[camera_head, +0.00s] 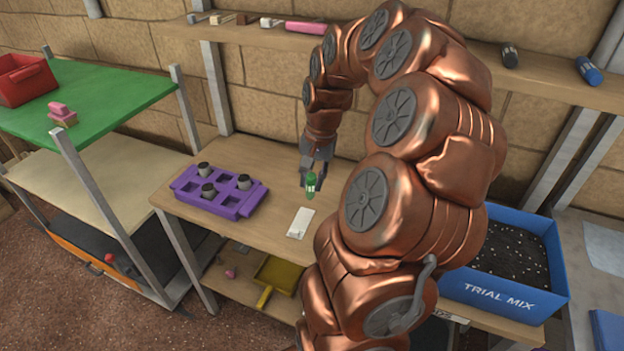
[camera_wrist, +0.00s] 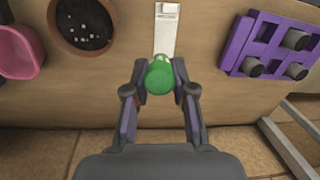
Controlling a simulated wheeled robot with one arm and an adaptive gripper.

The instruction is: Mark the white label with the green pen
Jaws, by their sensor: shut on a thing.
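The white label (camera_head: 300,222) lies flat on the wooden bench, to the right of the purple tray. It also shows in the wrist view (camera_wrist: 166,32), just beyond the pen. My gripper (camera_head: 313,172) is shut on the green pen (camera_head: 311,182) and holds it above the bench, close to the label's far end in the head view. In the wrist view the pen's round green end (camera_wrist: 160,76) sits between the two fingers. The pen's lower tip is hidden in the wrist view, and I cannot tell whether it touches anything.
A purple tray (camera_head: 218,207) with several dark plugs stands left of the label. A blue bin (camera_head: 505,298) marked TRIAL MIX holds soil at the right. In the wrist view a round pot of soil (camera_wrist: 85,24) and a pink container (camera_wrist: 20,52) stand at the left.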

